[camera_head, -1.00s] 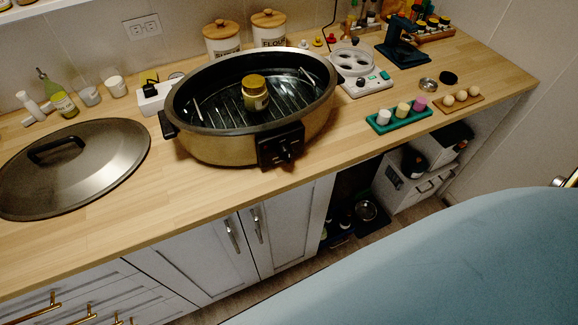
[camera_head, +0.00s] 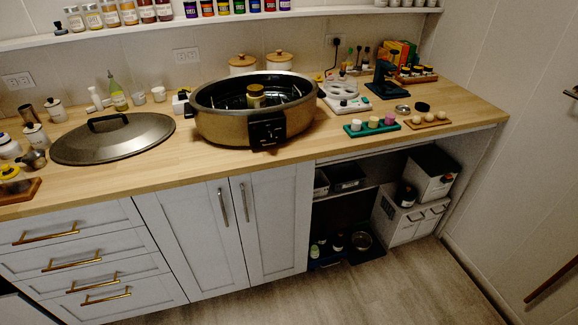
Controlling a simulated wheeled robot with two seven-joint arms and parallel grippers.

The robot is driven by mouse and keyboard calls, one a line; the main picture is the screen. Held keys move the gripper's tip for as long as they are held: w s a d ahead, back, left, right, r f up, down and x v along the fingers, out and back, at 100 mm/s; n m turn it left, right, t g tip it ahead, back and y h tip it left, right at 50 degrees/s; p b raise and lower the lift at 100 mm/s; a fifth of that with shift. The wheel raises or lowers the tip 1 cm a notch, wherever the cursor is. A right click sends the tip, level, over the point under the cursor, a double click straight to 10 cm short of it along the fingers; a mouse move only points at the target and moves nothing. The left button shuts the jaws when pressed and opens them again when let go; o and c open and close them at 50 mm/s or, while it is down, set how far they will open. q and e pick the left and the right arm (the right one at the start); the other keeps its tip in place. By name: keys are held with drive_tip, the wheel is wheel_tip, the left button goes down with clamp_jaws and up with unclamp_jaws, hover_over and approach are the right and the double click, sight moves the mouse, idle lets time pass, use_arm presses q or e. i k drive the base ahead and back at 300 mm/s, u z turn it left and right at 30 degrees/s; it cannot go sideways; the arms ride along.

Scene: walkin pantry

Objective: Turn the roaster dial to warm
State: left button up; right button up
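The roaster (camera_head: 222,127) is a large oval pan with a dark inside and a brass-coloured body. A jar with a yellowish lid (camera_head: 255,96) stands inside the roaster. The roaster's lid (camera_head: 113,139), with a black handle, lies on the counter to the left. Neither of my grippers shows in this view.
The wooden counter (camera_head: 330,146) has a bare strip along its front edge. Right of the roaster are a white appliance (camera_head: 345,100), a green tray (camera_head: 372,128) and an egg board (camera_head: 427,121). Cabinet doors (camera_head: 223,225) are shut below. The floor (camera_head: 370,290) in front is clear.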

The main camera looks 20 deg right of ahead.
sight(269, 135)
drive_tip(key=z, duration=1.15)
drive_tip(key=i, duration=0.95)
drive_tip(key=u, duration=0.6)
drive_tip(key=i, duration=0.45)
drive_tip(key=u, duration=0.45)
